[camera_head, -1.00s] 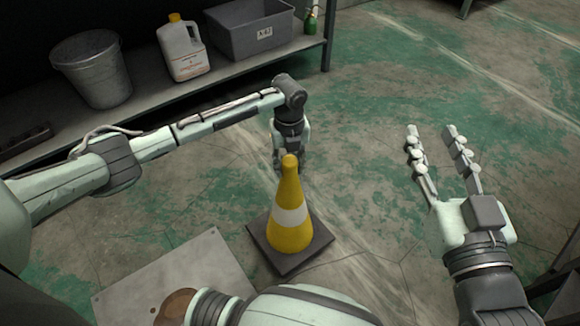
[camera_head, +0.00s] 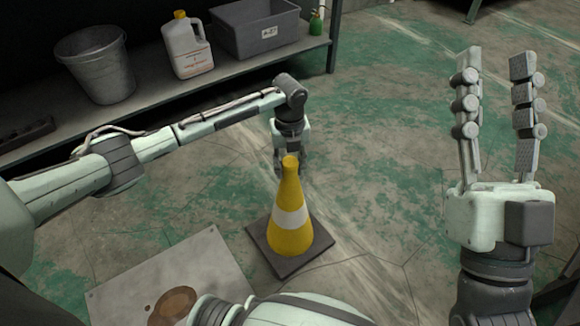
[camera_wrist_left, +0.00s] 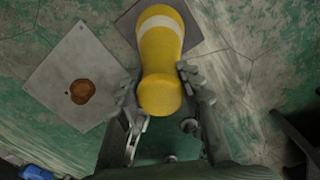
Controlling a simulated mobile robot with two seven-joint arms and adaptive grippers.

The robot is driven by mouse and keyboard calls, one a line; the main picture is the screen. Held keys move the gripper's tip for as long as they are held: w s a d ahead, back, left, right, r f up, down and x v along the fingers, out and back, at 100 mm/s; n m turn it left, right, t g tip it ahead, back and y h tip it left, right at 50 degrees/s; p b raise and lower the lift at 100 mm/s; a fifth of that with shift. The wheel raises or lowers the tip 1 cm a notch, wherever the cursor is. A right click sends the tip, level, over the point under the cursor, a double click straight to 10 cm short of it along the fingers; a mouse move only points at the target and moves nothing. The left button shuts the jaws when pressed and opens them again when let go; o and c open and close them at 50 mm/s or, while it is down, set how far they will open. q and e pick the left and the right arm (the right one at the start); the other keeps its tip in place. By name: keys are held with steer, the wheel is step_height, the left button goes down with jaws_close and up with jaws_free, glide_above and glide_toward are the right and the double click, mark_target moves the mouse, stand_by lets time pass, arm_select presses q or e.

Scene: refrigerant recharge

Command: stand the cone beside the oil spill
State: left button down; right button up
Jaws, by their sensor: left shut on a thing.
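The yellow cone (camera_head: 289,240) with a white band and dark square base is upright at the middle of the head view. In the left wrist view the cone (camera_wrist_left: 160,60) lies between the fingers. My left gripper (camera_head: 290,160) is shut on its upper part, partly hidden behind it in the head view. I cannot tell whether the base touches the floor. The brown oil spill (camera_head: 176,303) lies on a grey plate (camera_head: 205,262), left of the cone; it also shows in the left wrist view (camera_wrist_left: 82,91). My right gripper (camera_head: 497,66) is open and empty at the right.
A low shelf (camera_head: 215,82) at the back left holds a metal bucket (camera_head: 97,62), a white jug (camera_head: 187,48), a grey bin (camera_head: 262,30) and a small green bottle (camera_head: 316,22). Open green-stained floor (camera_head: 385,150) stretches behind and right of the cone.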

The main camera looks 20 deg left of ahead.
arm_select(q)
steer(key=c, duration=1)
jaws_free()
steer(key=shift+f, duration=0.15)
